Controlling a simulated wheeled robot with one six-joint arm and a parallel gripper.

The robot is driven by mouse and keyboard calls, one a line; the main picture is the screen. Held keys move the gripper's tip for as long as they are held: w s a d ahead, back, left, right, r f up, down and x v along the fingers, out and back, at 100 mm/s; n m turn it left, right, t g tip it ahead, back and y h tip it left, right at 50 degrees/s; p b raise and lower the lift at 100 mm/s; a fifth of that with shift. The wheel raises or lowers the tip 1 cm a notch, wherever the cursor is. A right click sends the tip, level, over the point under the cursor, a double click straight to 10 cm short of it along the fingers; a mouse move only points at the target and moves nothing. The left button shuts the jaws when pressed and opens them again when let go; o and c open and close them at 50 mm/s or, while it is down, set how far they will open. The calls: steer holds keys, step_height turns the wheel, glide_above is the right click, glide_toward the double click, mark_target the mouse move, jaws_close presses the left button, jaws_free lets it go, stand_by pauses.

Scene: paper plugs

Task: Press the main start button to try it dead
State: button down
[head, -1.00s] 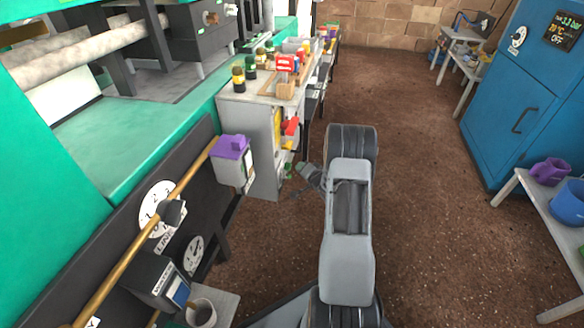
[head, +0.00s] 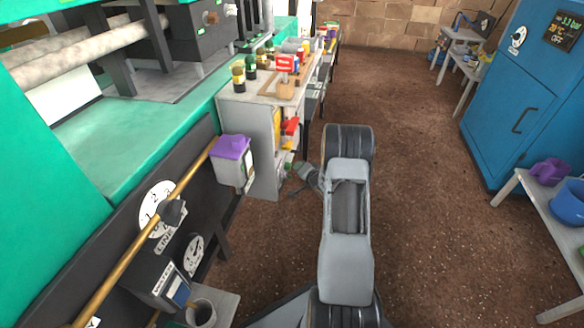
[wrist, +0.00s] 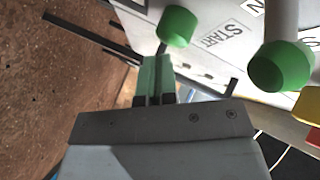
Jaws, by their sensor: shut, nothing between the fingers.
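My gripper (wrist: 156,62) is shut and empty, its green fingertips close together in the wrist view. Beyond them is a white panel with a printed START label (wrist: 222,30). A green mushroom-shaped button (wrist: 177,26) stands beside that label, just above and right of my fingertips. A second green knob (wrist: 281,66) stands further right. I cannot tell whether my fingertips touch the nearer button. In the head view my gripper (head: 294,172) is small and low beside the grey cabinet (head: 248,140); the START label cannot be read there.
Red and yellow parts (wrist: 310,104) lie at the wrist view's right edge. A purple-topped box (head: 231,158) and a brass rail (head: 140,240) are on the machine's side at left. A blue cabinet (head: 510,100) stands right. The brown floor (head: 420,170) between is open.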

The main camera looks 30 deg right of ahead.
steer(key=shift+w+a, duration=0.35)
steer(key=shift+a, duration=0.05)
stand_by(0.7)
stand_by(0.3)
steer(key=shift+s+d, duration=0.65)
steer(key=shift+d, duration=0.05)
steer(key=shift+s+d+p, duration=0.6)
steer(key=shift+s+d, duration=1.15)
steer(key=shift+d, duration=0.05)
